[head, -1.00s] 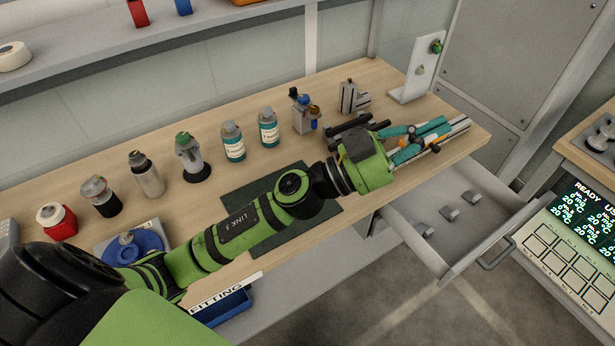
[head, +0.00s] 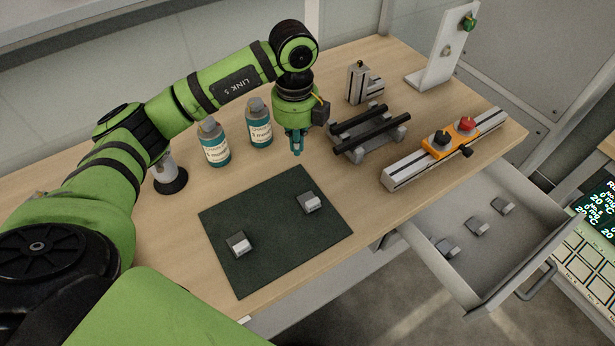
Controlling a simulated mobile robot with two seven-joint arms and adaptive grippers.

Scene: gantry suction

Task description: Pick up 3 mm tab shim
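Small grey metal blocks with dark parts look like the shims; I cannot read a thickness on any. One block (head: 238,244) sits at the left of the dark green mat (head: 270,255). Another block (head: 309,202) sits at the mat's right side. Similar blocks (head: 477,226) lie in the open drawer (head: 505,265). My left gripper (head: 297,152) points down above the bench, just behind the mat's far edge. Its teal fingers look narrow from this side and hold nothing I can see; their gap is hidden. My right gripper is out of view.
A rail with an orange carriage (head: 452,139) and a dark two-bar stand (head: 368,132) occupy the bench right of the gripper. A white upright plate (head: 441,48) stands at the back right.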

